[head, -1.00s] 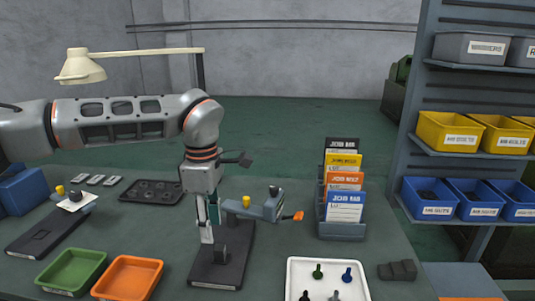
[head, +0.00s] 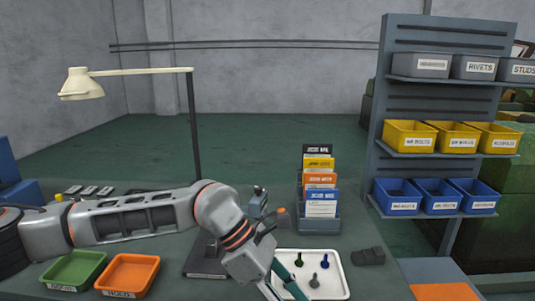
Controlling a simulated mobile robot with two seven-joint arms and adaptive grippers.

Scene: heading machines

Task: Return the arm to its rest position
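My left arm reaches in from the left, low across the bench. Its gripper (head: 283,287) points down at the left part of the white tray (head: 341,292), and its lower end is cut off by the picture's bottom edge. One teal finger and a pale part show, but whether the fingers are open or shut is unclear. A bench device on a dark base (head: 203,263) is mostly hidden behind my arm. My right gripper is not in view.
A green bin (head: 73,270) and an orange bin (head: 127,276) lie below my arm. A card rack (head: 320,222) stands behind the tray, with dark blocks (head: 368,256) to its right. A lamp (head: 80,84) rises at the back left. Shelves (head: 440,165) stand at right.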

